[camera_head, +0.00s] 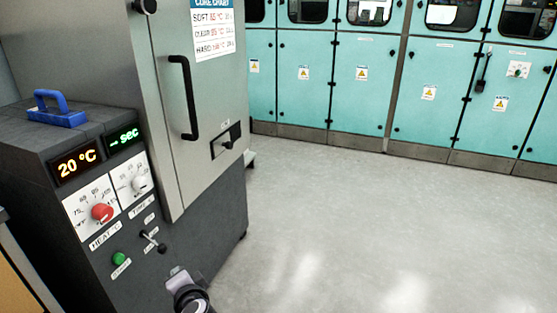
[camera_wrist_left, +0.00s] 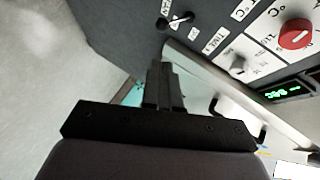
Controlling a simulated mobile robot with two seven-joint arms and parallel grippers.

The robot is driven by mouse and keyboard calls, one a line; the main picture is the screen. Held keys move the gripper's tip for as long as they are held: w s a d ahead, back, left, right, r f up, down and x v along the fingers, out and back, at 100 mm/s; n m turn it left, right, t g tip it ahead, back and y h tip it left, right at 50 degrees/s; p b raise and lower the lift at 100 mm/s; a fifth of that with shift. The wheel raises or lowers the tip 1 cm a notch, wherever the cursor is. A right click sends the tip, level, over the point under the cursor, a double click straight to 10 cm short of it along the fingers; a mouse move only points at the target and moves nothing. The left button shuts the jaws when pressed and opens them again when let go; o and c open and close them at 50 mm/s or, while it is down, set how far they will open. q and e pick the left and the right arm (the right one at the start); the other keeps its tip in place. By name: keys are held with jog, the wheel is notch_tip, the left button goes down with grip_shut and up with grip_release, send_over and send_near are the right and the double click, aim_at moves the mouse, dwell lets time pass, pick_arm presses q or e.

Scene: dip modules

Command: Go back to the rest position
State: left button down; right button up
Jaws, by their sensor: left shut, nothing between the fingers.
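My left gripper (camera_wrist_left: 162,70) is shut and empty in the left wrist view, its two dark fingers side by side. In the head view, what looks like part of my left arm shows at the bottom edge, below the panel. The lever also shows there (camera_head: 150,238). My right gripper is in neither view.
The panel has a red heat knob (camera_head: 102,213), a white time knob (camera_head: 140,184), a green button (camera_head: 118,258) and a display reading 20 °C (camera_head: 77,163). A blue-handled block (camera_head: 57,112) sits on top. The oven door (camera_head: 185,100) is shut. Teal cabinets (camera_head: 300,90) line the back; the floor (camera_head: 370,230) is clear.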

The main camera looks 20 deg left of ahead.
pick_arm(q)
jog(key=s+d+f+n+h, duration=0.1)
jog(key=s+d+f+h, duration=0.3)
jog(key=s+d+h, duration=0.15)
jog(key=s+d+f+h, duration=0.4)
jog(key=s+d, duration=0.2)
jog(key=d, duration=0.1)
jog(key=s+d+r+n+t+h, duration=0.1)
jog(key=s+d+r+n+h, duration=0.1)
jog(key=s+d+r+h, duration=0.3)
notch_tip(320, 180, up, 8)
jog(key=s+a+y+p, duration=0.1)
jog(key=y+p, duration=0.1)
jog(key=p, duration=1.1)
jog(key=shift+s, duration=0.2)
jog(key=shift+f, duration=0.1)
jog(key=shift+a, duration=0.1)
